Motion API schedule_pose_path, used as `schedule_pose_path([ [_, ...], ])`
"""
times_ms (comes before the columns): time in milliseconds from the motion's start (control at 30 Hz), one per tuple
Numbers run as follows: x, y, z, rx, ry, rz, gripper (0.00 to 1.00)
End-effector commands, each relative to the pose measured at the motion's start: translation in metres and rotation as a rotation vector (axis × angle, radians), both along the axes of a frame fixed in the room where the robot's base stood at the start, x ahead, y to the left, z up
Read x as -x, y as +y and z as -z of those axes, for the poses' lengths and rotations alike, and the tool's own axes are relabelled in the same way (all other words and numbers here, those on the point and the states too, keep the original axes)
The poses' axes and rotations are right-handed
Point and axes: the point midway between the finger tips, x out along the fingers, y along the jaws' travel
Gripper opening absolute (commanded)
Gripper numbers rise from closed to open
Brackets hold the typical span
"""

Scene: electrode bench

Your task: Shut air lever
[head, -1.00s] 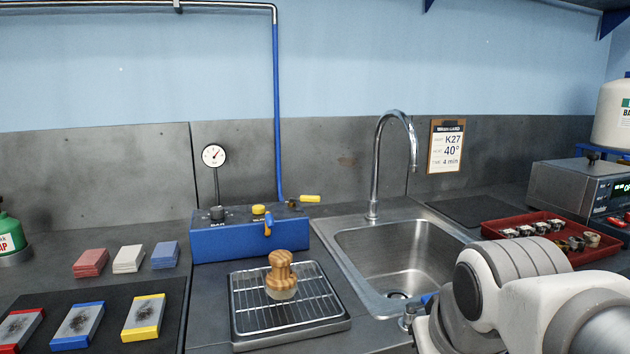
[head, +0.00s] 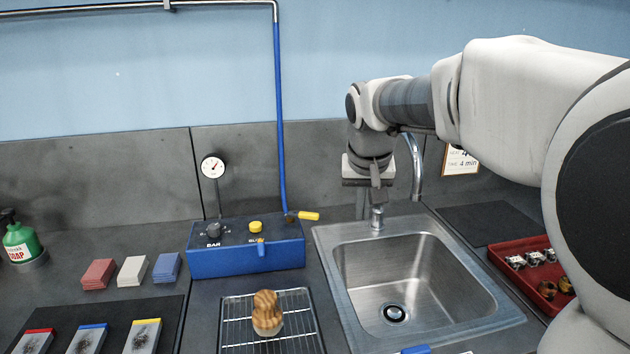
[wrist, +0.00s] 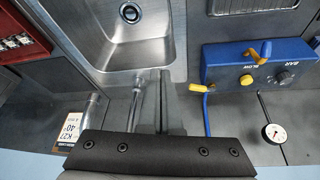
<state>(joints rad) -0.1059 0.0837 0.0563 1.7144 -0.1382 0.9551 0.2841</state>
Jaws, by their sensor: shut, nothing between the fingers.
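The air lever (head: 308,216) is a yellow handle on a brass valve at the foot of the blue air pipe (head: 279,120). It sticks out to the right, crosswise to the pipe, just behind the right end of the blue box (head: 246,250). The yellow lever also shows in the wrist view (wrist: 203,88), beside the blue box. My gripper (head: 376,200) points down in front of the tap, above the sink's back edge. It is shut and empty, to the right of the lever and apart from it.
The sink (head: 415,285) lies below my gripper, and the curved tap (head: 416,160) stands close behind it. A pressure gauge (head: 213,166) rises behind the box. A wooden-handled tool (head: 267,315) stands on a wire rack in front. A red tray (head: 525,270) is at right.

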Motion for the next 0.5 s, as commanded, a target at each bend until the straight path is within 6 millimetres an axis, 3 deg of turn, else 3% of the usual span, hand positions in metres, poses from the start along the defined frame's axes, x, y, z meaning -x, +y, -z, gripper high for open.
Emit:
schedule_pose_path([
  [33, -0.015, 0.006, -0.013, 0.0, 0.007, 0.002, 0.0],
  [133, -0.042, 0.015, -0.02, -0.002, 0.014, 0.012, 0.0],
  [500, -0.129, 0.054, -0.025, -0.012, 0.041, 0.049, 0.0],
])
